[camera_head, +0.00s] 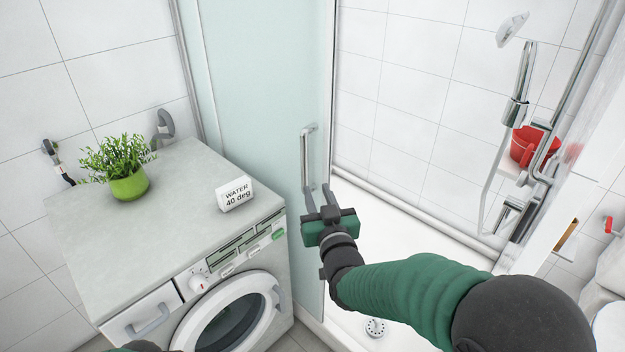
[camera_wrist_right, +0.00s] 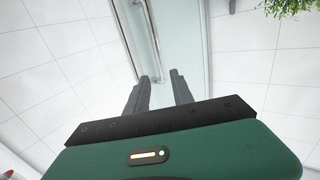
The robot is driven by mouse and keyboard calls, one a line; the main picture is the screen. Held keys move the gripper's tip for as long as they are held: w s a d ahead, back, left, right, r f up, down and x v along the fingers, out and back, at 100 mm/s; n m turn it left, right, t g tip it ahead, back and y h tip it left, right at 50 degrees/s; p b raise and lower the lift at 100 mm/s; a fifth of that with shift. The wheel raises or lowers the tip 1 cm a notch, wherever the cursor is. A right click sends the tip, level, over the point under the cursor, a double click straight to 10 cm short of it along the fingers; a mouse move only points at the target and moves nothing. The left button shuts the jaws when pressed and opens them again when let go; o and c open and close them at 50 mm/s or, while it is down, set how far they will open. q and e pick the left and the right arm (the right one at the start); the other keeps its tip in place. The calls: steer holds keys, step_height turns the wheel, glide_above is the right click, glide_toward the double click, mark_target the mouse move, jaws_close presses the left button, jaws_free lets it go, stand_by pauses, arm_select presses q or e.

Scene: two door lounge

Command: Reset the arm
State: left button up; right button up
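My right arm reaches in from the lower right of the head view. Its gripper (camera_head: 318,190) is open, with two dark fingers apart and nothing seen between them. The fingers point toward the metal handle (camera_head: 308,158) of the frosted glass shower door (camera_head: 265,90), near the handle's lower end. In the right wrist view the fingertips (camera_wrist_right: 161,77) stand apart, with the handle (camera_wrist_right: 155,45) beyond them; whether they touch it I cannot tell. A small dark and green part of mine shows at the bottom left edge of the head view; the left gripper does not show.
The shower tray (camera_head: 400,235) lies right of the door. A red bucket (camera_head: 528,147) sits by the chrome shower fittings (camera_head: 516,112).

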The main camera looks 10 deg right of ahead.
steer(key=s+d+f+g+p, duration=0.3)
steer(key=s+f+g, duration=0.1)
steer(key=s, duration=0.5)
steer(key=s+d+f+g+p, duration=0.3)
steer(key=s+g, duration=0.3)
steer(key=s, duration=0.3)
steer(key=s+d+f+g+h+p, duration=0.1)
steer(key=s+d+f+g+p, duration=0.2)
steer(key=s, duration=0.7)
step_height(320, 180, down, 2)
steer(key=shift+d+f+m+g+p, duration=0.15)
steer(key=shift+d+m+g+p, duration=0.3)
steer(key=shift+g, duration=0.75)
steer(key=shift+s+a, duration=0.1)
